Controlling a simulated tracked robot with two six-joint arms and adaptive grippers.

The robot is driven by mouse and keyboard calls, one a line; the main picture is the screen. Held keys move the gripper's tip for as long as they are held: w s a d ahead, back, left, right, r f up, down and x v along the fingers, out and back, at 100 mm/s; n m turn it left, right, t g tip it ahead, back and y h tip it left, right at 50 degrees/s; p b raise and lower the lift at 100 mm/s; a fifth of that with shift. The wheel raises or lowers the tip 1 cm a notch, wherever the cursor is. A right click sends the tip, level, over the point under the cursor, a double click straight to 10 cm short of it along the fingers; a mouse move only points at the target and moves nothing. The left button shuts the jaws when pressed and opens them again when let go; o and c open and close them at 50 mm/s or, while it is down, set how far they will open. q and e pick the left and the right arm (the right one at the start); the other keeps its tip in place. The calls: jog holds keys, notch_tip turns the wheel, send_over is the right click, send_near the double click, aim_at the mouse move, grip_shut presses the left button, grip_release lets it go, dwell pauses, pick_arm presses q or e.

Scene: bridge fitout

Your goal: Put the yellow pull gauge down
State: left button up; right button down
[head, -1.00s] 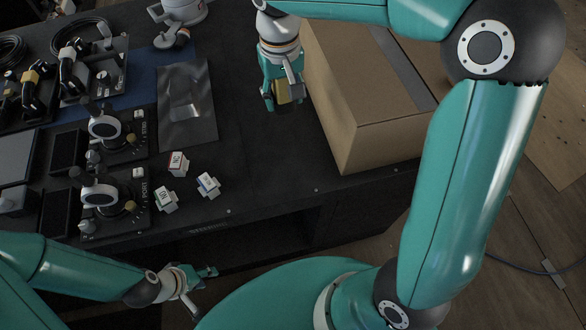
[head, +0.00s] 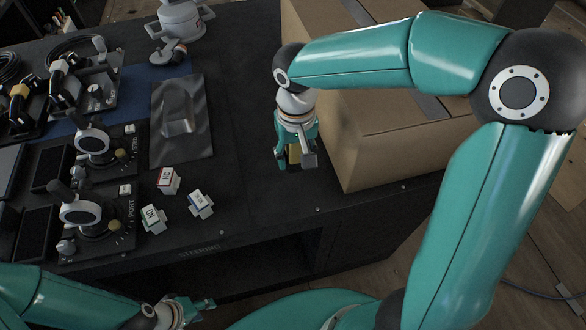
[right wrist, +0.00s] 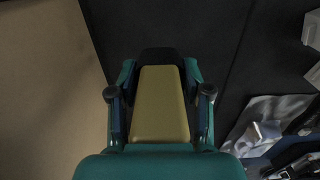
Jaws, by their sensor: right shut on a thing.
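The yellow pull gauge (right wrist: 160,105) is between the fingers of my right gripper (right wrist: 160,92) in the right wrist view, with a dark end beyond it. In the head view my right gripper (head: 295,160) points down near the desk's front edge, just left of the cardboard box. Only a small yellow part of the gauge (head: 293,154) shows there; the fingers hide the rest. I cannot tell whether the gauge touches the desk. My left gripper (head: 198,306) is low at the bottom edge, in front of the desk, empty, its fingers apart and partly cut off.
The cardboard box (head: 358,145) stands close on the right. Bare black desk top (head: 245,130) lies left of the gripper. Several small labelled blocks (head: 168,181), a dark sheet with a raised shape (head: 180,120) and lever consoles (head: 95,145) are further left.

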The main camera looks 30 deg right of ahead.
aim_at(295, 178)
jog(key=shift+f, duration=2.5)
jog(key=shift+f+b, duration=0.2)
jog(key=shift+b, duration=0.1)
jog(key=c, duration=0.5)
grip_release()
jog(key=shift+r, duration=0.1)
jog(key=shift+r, duration=0.25)
notch_tip(295, 178, up, 12)
jog(key=shift+f+p, duration=0.15)
jog(key=shift+p, duration=0.45)
